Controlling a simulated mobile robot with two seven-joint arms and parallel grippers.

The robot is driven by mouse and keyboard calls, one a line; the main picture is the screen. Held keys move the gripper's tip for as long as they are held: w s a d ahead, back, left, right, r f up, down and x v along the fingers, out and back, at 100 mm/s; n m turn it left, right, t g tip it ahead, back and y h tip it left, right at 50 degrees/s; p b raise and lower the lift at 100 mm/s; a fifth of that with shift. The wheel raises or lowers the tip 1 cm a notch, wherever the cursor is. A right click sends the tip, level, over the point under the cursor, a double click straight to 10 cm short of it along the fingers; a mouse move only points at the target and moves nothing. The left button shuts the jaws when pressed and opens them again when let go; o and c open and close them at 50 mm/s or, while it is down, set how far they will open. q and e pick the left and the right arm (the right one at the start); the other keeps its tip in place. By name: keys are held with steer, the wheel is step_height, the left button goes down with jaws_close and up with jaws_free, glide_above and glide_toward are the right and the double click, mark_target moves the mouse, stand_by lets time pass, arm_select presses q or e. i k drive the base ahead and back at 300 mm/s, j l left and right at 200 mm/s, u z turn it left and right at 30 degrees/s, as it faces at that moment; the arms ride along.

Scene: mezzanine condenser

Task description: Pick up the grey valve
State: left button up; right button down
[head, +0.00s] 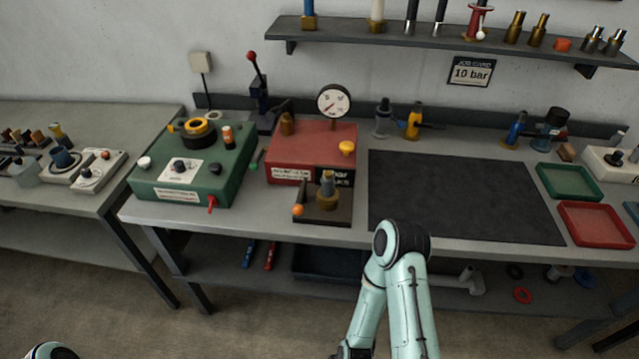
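A grey valve (383,117) stands upright at the back of the bench, just right of the red box with the round gauge. A yellow-orange valve (413,121) with a blue handle stands close to its right. Neither of my grippers shows. A pale green arm of mine reaches up from the bottom to the bench's front edge and bends back down, apart from the grey valve. A small piece of my other arm shows at the bottom left corner.
A black mat (465,197) lies bare in front of the valves. The red gauge box (312,153) and green box (194,163) stand left. A green tray (570,181) and red tray (596,224) lie right. A shelf (450,43) overhangs the back.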

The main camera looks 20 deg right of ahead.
mark_target(327, 194)
steer(key=l, duration=0.9)
steer(key=i+l, duration=0.1)
steer(key=l, duration=0.75)
